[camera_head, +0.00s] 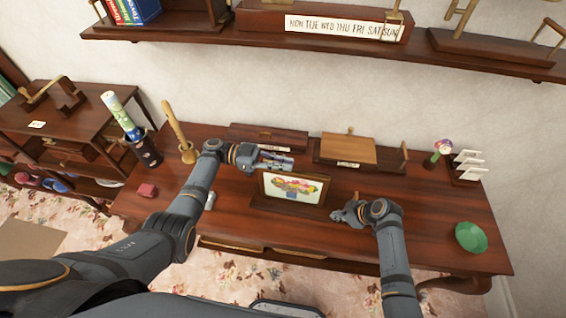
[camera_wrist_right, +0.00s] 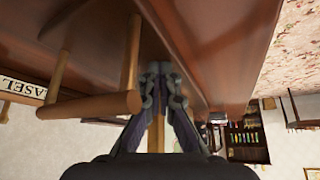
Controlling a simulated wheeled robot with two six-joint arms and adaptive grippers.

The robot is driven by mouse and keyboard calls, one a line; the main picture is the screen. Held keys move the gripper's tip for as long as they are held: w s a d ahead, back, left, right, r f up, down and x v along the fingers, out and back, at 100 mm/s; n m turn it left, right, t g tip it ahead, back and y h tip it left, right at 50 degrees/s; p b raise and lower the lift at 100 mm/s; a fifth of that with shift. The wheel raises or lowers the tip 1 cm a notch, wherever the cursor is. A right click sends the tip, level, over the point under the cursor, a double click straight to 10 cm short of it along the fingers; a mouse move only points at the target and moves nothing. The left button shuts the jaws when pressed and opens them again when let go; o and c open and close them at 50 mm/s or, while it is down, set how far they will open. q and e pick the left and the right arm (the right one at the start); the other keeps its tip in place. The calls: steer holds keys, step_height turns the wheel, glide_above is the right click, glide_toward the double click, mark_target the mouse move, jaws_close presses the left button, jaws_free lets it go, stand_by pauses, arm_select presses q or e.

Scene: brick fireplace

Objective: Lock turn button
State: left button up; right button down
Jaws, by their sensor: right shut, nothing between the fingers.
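I cannot pick out the turn button with certainty. A framed picture with a colourful design (camera_head: 293,188) stands on a dark wooden base on the desk (camera_head: 440,215). My left gripper (camera_head: 288,162) is just behind the picture's upper left; its finger gap is too small to judge. My right gripper (camera_head: 338,215) is low, right of the picture's base, shut and empty. In the right wrist view my right gripper (camera_wrist_right: 162,72) points along dark wood. A wooden bar on two posts (camera_wrist_right: 95,106) is left of the fingers, beside a partly cut-off label reading "ASEL" (camera_wrist_right: 22,89).
Behind the grippers are a box with a light wooden lid (camera_head: 348,149) and a dark box (camera_head: 265,137). A wall shelf (camera_head: 300,50) hangs above.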

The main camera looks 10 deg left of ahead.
arm_select(q)
steer(key=shift+g, duration=0.3)
jaws_close()
steer(key=shift+s+f+m+g, duration=0.1)
steer(key=shift+s+m+g, duration=0.2)
steer(key=shift+m+g, duration=0.5)
steer(key=o, duration=0.7)
jaws_free()
steer(key=shift+c, duration=0.2)
step_height(320, 180, up, 10)
